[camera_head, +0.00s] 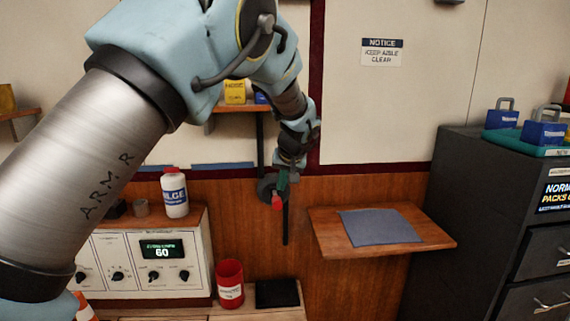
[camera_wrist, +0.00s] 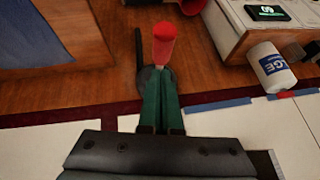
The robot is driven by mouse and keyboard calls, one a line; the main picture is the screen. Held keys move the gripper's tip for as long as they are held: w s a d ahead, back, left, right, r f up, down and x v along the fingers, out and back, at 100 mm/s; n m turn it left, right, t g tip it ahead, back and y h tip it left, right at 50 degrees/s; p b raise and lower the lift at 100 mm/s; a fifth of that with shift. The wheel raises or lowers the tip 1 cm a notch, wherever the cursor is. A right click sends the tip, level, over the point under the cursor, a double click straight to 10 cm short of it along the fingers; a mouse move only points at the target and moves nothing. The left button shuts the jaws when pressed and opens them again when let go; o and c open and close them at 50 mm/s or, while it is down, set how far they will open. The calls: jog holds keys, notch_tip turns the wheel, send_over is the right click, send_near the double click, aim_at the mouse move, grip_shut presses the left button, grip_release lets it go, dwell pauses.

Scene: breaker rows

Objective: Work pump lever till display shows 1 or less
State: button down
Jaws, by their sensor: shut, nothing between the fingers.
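The display (camera_head: 162,249) on the white console reads 60 in the head view. It also shows, too small to read, at the top right of the wrist view (camera_wrist: 267,13). The pump lever's red grip (camera_head: 278,203) is in front of the wood wall, by a dark round mount (camera_head: 268,188). My gripper (camera_head: 282,182) has green fingers, shut and empty, pointing down toward the red grip. In the wrist view the red grip (camera_wrist: 164,45) stands just beyond the fingertips (camera_wrist: 161,72). Whether they touch I cannot tell. The fingers partly hide the mount.
A dark vertical bar (camera_head: 285,230) is on the wall below the mount. A wooden shelf with a blue mat (camera_head: 380,228) juts out to the right. A white bottle (camera_head: 174,192) stands on the console, and a red cup (camera_head: 230,283) is below. A dark cabinet (camera_head: 470,165) is at right.

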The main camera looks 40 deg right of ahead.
jog(key=shift+a+f, duration=0.15)
jog(key=shift+f, duration=0.35)
jog(key=shift+a+f, duration=0.15)
jog(key=shift+f, duration=0.35)
